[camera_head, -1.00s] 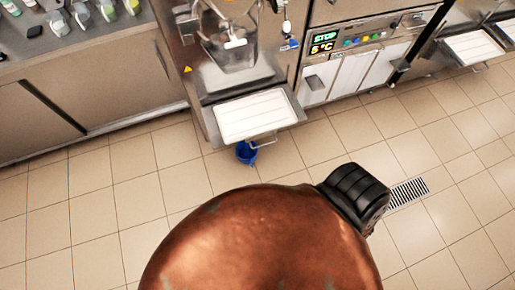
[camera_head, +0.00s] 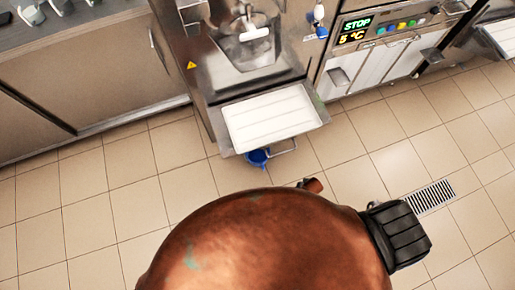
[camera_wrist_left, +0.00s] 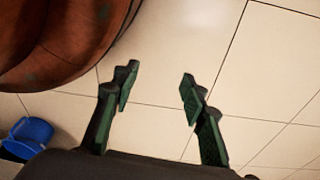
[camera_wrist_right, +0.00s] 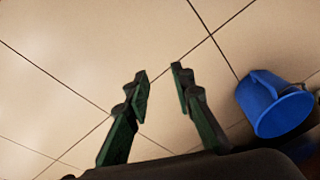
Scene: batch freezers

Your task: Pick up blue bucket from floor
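The blue bucket (camera_head: 259,157) is on the tiled floor below the front tray of a steel machine. In the head view the tray hides most of it. It shows at the lower left edge of the left wrist view (camera_wrist_left: 30,138) and at the right of the right wrist view (camera_wrist_right: 272,104), where its open rim and handle are seen. My left gripper (camera_wrist_left: 158,82) is open and empty over bare floor, apart from the bucket. My right gripper (camera_wrist_right: 160,74) is open and empty, with the bucket to its right, not touching. Neither gripper shows clearly in the head view.
The white tray (camera_head: 270,117) juts out from the machine above the bucket. Cabinets (camera_head: 110,75) stand at the left. A floor drain (camera_head: 430,197) lies at the right. Tiles in front of the machine are clear.

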